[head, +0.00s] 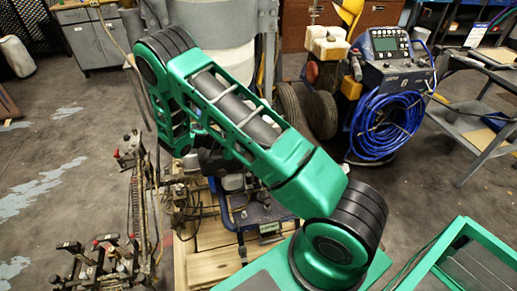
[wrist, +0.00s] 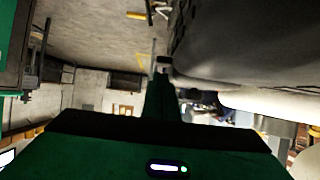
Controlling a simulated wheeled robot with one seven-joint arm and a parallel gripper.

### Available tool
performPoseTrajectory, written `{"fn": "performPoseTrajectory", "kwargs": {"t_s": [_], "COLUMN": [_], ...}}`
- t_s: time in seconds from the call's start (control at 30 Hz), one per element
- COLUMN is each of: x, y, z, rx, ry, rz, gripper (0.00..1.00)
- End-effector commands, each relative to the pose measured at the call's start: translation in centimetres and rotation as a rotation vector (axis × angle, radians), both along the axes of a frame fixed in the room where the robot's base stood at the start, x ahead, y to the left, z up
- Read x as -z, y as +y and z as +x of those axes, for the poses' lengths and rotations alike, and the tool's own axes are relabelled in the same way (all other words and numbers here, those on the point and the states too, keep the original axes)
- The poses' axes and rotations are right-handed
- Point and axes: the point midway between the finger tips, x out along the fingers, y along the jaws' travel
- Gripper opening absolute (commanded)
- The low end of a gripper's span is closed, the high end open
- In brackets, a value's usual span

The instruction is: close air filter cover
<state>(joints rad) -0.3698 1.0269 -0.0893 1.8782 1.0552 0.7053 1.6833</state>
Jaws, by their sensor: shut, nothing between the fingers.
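My gripper (wrist: 163,66) shows in the wrist view with its fingers shut and nothing between them. Its tip is close to a large dark grey rounded surface (wrist: 250,45) at the upper right; I cannot tell whether they touch. I cannot make out the air filter cover in either view, nor whether it is open. In the head view, my green arm crosses the line striper (head: 240,212) and hides much of its middle. My gripper is hidden there.
A white rounded thing (wrist: 275,101) lies below the grey surface in the wrist view. In the head view, a machine with a coiled blue hose (head: 385,125) stands at right, beside a metal cart (head: 490,135). A grey cabinet (head: 92,40) stands back left.

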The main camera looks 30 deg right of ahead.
Motion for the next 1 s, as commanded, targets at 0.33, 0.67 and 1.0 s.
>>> {"fn": "performPoseTrajectory", "kwargs": {"t_s": [0.33, 0.67, 1.0], "x": [0.0, -3.5, -5.4], "y": [0.0, -0.2, 5.6], "z": [0.0, 0.0, 2.1], "rx": [0.0, 0.004, 0.002], "ry": [0.0, -0.003, 0.0], "rz": [0.001, 0.001, 0.0], "gripper": [0.0, 0.0, 0.0]}}
